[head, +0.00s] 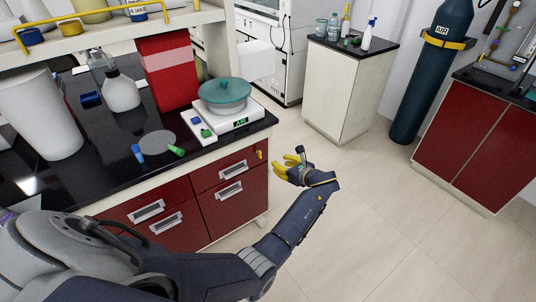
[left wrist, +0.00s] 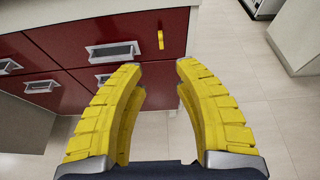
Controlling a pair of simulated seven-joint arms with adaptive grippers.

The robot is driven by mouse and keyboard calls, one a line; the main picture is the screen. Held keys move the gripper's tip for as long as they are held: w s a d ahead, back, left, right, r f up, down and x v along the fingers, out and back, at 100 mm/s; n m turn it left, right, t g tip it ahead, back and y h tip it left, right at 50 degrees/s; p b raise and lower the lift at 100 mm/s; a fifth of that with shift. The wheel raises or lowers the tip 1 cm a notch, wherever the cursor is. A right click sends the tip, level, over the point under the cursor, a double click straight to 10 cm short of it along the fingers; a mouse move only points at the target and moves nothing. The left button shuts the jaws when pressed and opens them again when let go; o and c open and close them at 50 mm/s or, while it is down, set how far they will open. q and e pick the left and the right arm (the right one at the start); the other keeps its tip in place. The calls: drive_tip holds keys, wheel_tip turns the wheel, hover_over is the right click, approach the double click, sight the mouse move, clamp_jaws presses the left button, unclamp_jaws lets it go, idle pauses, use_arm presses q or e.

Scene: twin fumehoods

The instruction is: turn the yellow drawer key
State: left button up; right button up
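The yellow drawer key (head: 259,154) sticks out of the front of the upper right red drawer (head: 226,167), near its right edge. In the left wrist view the key (left wrist: 161,40) stands upright, to the right of the drawer's metal handle (left wrist: 113,51). My left gripper (head: 288,165) has yellow fingers and is just right of the key in the head view, apart from it. In the left wrist view my left gripper (left wrist: 160,66) is open and empty, with its fingertips below the key in the picture. My right gripper is not in view.
The black bench top (head: 115,150) carries a scale (head: 232,122) with a teal-lidded bowl (head: 224,92), a red box (head: 168,75) and bottles. Open floor (head: 370,200) lies to the right. A small cabinet (head: 340,92) and an air cylinder (head: 427,80) stand farther back.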

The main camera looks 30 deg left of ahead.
sight(261, 154)
use_arm(q)
drive_tip(key=x, duration=1.7)
drive_tip(key=shift+a+f, duration=0.1)
drive_tip(key=shift+f, duration=0.15)
drive_tip(key=shift+c, duration=0.2)
clamp_jaws()
